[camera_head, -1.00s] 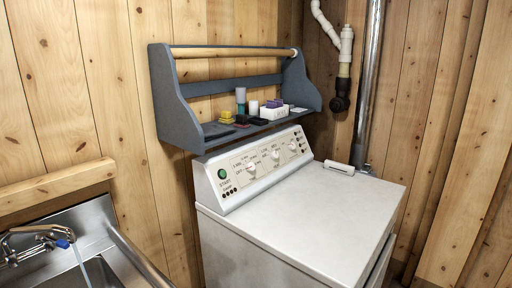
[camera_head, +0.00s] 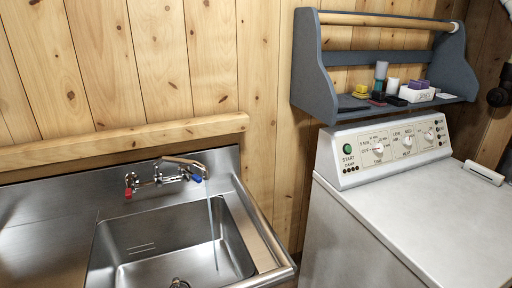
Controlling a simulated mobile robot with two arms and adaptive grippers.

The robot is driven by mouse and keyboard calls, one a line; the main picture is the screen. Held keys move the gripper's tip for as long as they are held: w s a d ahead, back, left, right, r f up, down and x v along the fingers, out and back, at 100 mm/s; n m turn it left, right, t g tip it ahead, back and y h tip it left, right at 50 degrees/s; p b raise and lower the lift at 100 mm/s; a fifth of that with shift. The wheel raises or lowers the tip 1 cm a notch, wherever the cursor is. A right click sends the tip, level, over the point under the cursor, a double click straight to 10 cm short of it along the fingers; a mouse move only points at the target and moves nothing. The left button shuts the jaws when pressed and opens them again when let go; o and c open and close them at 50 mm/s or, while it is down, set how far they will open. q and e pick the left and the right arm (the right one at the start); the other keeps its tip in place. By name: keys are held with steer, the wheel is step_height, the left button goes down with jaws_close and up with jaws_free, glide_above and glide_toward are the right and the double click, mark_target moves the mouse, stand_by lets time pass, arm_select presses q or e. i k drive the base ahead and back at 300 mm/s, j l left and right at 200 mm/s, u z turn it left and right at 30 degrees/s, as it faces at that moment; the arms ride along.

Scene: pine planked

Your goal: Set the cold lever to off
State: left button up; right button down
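The tap (camera_head: 166,174) is mounted on the back of the steel sink (camera_head: 99,262) in the head view. Its cold lever (camera_head: 196,177) has a blue tip and sits at the right end of the tap. Its hot lever (camera_head: 129,190) has a red tip and sits at the left end. The spout points right and a thin stream of water (camera_head: 213,232) runs from it into the basin. Neither of my grippers shows in this view.
A white dryer (camera_head: 425,215) with a control panel stands right of the sink. A grey-blue wall shelf (camera_head: 316,75) with small items hangs above it. A wooden rail (camera_head: 120,143) runs along the wall behind the sink. The space over the basin is clear.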

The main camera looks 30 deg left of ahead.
mark_target(184, 169)
steer(key=u, duration=1.3)
